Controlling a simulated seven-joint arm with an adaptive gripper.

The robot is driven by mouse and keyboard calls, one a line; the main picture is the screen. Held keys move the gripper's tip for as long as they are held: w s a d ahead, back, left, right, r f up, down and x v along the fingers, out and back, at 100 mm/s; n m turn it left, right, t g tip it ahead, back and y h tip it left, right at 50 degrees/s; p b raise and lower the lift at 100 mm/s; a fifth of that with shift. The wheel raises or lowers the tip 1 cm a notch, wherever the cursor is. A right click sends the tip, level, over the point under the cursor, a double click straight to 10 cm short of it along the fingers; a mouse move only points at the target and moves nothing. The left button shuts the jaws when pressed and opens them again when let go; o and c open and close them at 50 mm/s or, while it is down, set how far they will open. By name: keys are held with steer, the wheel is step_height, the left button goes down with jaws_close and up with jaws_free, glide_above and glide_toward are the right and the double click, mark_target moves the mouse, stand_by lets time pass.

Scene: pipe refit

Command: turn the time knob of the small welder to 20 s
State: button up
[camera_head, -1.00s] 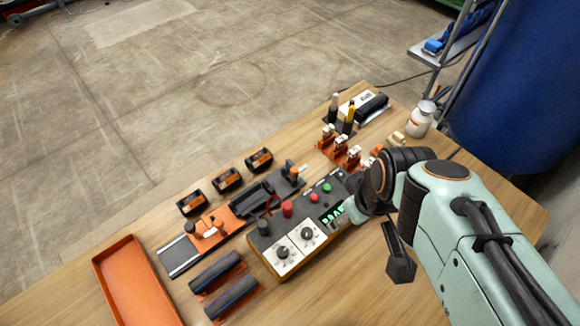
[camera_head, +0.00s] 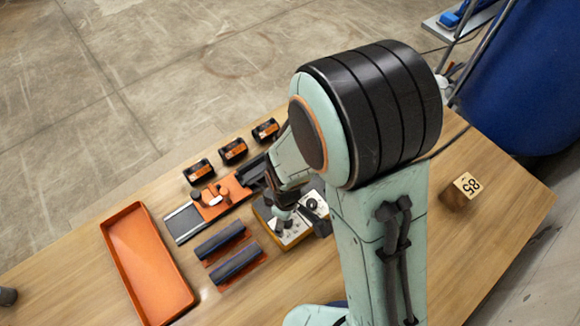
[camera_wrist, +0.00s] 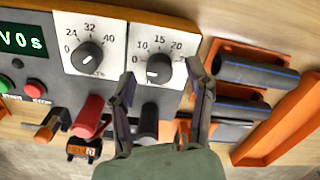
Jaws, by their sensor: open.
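The small welder shows in the wrist view with a white dial panel (camera_wrist: 120,30) and a green display at the left reading "V0s", partly cut off. The time knob (camera_wrist: 158,68) is black, on the right dial marked 10, 15, 20; its white mark points to the lower left, away from 20. The other knob (camera_wrist: 88,57) is on the dial marked 24, 32, 40. My gripper (camera_wrist: 161,74) is open, its fingertips on either side of the time knob; contact cannot be told. In the head view my gripper (camera_head: 283,222) is over the welder (camera_head: 292,240) and hides the time knob.
Two dark pipes (camera_head: 235,264) and an orange tray (camera_head: 130,250) lie left of the welder. An orange fixture (camera_head: 215,197) and three black boxes (camera_head: 233,149) are behind. A block marked 85 (camera_head: 466,185) is at the right. My arm hides much of the table.

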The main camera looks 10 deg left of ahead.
steer(key=shift+f, duration=0.2)
jaws_close()
steer(key=shift+m, duration=0.3)
steer(key=m, duration=0.5)
steer(key=shift+m, duration=0.3)
steer(key=m, duration=0.5)
steer(key=shift+d, duration=0.1)
steer(key=m, duration=0.6)
steer(key=shift+m, duration=0.4)
steer(key=m, duration=0.5)
steer(key=shift+m, duration=0.4)
